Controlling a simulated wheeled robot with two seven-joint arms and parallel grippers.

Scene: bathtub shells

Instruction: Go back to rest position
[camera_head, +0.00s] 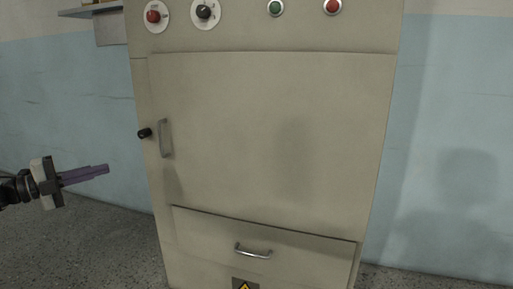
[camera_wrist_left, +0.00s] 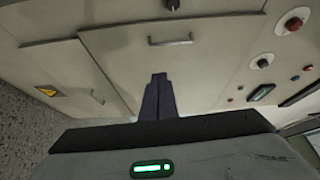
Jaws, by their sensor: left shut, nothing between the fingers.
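My left gripper (camera_head: 104,170) comes in from the left in the head view, its purple fingers together and empty. It is in the air to the left of a beige cabinet (camera_head: 275,130), apart from it. In the left wrist view the dark fingers (camera_wrist_left: 158,78) are closed together, with the cabinet front behind them. My right gripper is not in view.
The cabinet has a door with a vertical handle (camera_head: 164,138), a black knob (camera_head: 145,133) and a lower drawer with a handle (camera_head: 253,251). The drawer looks shut. Buttons and dials line the top. A shelf (camera_head: 92,10) is at upper left. Speckled floor lies left of the cabinet.

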